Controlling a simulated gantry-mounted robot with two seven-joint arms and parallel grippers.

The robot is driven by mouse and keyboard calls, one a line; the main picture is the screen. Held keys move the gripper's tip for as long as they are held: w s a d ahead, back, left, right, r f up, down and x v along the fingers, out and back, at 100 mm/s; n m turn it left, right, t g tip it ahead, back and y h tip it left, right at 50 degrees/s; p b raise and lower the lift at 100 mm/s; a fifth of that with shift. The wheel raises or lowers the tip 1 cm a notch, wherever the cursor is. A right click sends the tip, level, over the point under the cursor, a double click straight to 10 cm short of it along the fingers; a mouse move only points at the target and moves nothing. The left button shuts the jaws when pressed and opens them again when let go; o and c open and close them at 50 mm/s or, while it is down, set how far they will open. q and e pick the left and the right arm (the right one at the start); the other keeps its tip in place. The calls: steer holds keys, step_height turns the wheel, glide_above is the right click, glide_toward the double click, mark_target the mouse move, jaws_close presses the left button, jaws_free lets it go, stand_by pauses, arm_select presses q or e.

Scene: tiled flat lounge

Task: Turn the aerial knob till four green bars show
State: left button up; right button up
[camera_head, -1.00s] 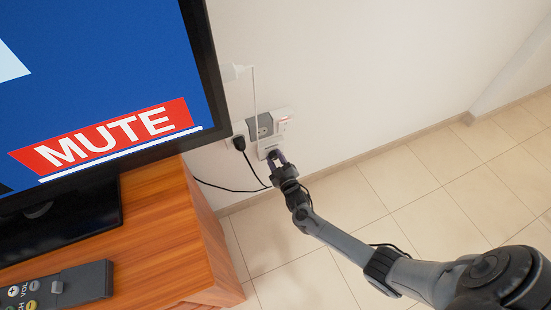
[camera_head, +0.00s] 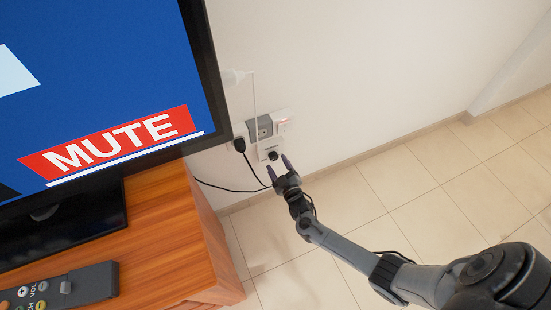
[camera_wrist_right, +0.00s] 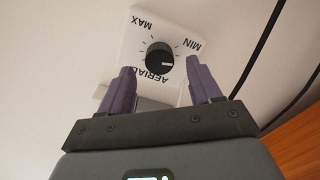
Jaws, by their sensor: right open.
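The aerial knob (camera_head: 272,155) is black and round, on a white wall plate (camera_head: 264,144) low on the wall right of the television. In the right wrist view the knob (camera_wrist_right: 159,56) sits between upside-down MAX and MIN labels, with AERIAL beside it. A pale mark on it seems to point right. My right gripper (camera_head: 278,164) is open and empty, just short of the knob. In the wrist view its purple fingers (camera_wrist_right: 158,70) appear either side of the knob, apart from it. The television screen (camera_head: 110,65) shows blue with a red MUTE banner. My left gripper is out of view.
A grey socket (camera_head: 262,125), a black plug (camera_head: 239,144) and a thin white cable (camera_head: 254,92) are close to the plate. Black cables run below. The wooden cabinet (camera_head: 165,235) holds a remote (camera_head: 75,290). The tiled floor at right is clear.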

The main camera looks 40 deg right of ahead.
steer(key=p+v, duration=0.2)
steer(key=v, duration=0.5)
steer(key=shift+s+p, duration=0.3)
steer(key=shift+a, duration=0.1)
